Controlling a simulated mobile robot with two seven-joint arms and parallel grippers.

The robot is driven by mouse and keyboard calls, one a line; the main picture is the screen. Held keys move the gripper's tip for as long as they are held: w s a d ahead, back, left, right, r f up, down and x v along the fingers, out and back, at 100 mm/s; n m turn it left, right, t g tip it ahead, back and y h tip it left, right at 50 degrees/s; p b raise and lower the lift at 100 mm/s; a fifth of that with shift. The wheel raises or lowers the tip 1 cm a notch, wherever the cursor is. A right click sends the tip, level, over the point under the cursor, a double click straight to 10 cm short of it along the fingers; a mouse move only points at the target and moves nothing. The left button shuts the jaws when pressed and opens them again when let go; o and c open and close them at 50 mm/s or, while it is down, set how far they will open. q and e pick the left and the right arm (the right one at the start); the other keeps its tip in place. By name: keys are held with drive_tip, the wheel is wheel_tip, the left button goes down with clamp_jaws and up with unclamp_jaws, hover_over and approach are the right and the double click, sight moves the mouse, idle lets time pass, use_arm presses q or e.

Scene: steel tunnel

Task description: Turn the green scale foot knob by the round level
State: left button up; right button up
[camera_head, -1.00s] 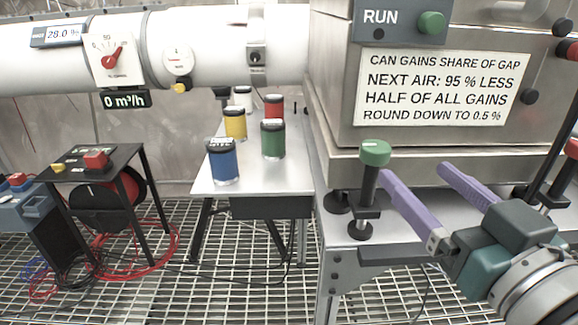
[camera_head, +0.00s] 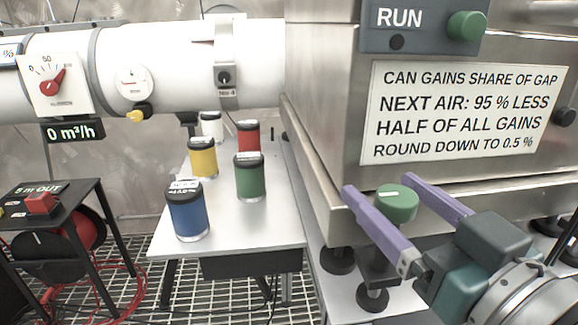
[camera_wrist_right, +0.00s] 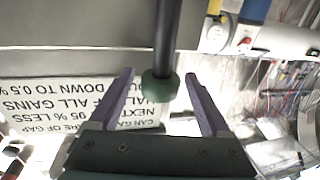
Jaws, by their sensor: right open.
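The green foot knob (camera_head: 397,206) has a white mark on its top and sits on a dark post at the lower corner of the steel cabinet. My right gripper (camera_head: 378,186) is open, with one purple finger on each side of the knob. In the right wrist view the knob (camera_wrist_right: 160,88) stands between the two spread fingers of the right gripper (camera_wrist_right: 158,76), with visible gaps on both sides. I cannot make out a round level. My left gripper is not in view.
The steel cabinet with its sign (camera_head: 465,110) and green RUN button (camera_head: 467,25) stands close behind the knob. Blue (camera_head: 187,212), yellow, green, red and white canisters stand on a white table (camera_head: 245,235) to the left. A dark foot (camera_head: 338,260) is beside the post.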

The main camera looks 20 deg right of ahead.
drive_tip(key=shift+s, duration=0.15)
drive_tip(key=shift+c, duration=0.7)
clamp_jaws()
